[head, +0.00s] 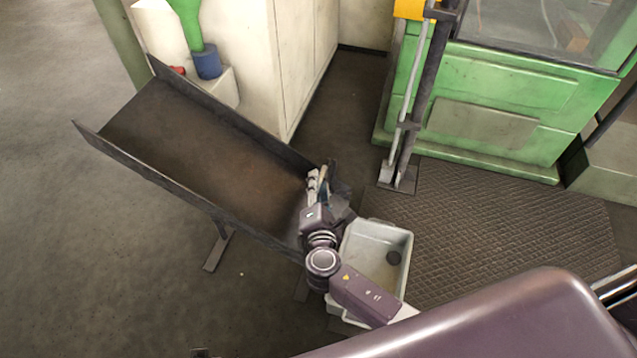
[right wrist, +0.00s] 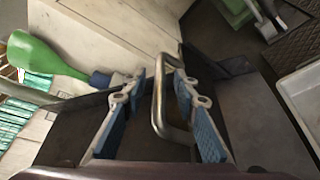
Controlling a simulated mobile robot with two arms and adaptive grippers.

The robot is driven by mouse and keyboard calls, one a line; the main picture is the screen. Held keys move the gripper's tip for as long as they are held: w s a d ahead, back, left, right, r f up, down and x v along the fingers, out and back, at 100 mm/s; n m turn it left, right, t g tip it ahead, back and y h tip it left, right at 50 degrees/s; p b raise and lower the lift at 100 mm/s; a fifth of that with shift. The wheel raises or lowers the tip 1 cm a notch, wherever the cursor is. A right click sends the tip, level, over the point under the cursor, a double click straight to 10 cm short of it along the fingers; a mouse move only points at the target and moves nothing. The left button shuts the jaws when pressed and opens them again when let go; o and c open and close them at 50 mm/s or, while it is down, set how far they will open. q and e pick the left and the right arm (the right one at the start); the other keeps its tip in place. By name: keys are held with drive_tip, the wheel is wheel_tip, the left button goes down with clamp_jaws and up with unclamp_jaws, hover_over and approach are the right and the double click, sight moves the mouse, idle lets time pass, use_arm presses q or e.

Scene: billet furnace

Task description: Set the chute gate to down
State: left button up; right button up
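The dark sloped chute (head: 185,145) runs from the upper left down to the middle in the head view. My right gripper (head: 319,183) is at its lower end and hides much of the gate there. In the right wrist view, a bare metal U-shaped handle (right wrist: 158,100) stands between the blue-padded fingers of my right gripper (right wrist: 160,88). The fingers are apart, one on each side of the handle, with gaps visible. Whether the gate is up or down is hard to tell behind my gripper. My left gripper is not in view.
A green machine (head: 490,110) and a grey post (head: 408,150) stand behind. A pale cabinet (head: 240,45) is beside the chute. Floor at the left is clear.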

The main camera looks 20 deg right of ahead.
drive_tip(key=shift+w+d+f, duration=0.1)
drive_tip(key=shift+w, duration=0.35)
drive_tip(key=shift+c, duration=0.5)
clamp_jaws()
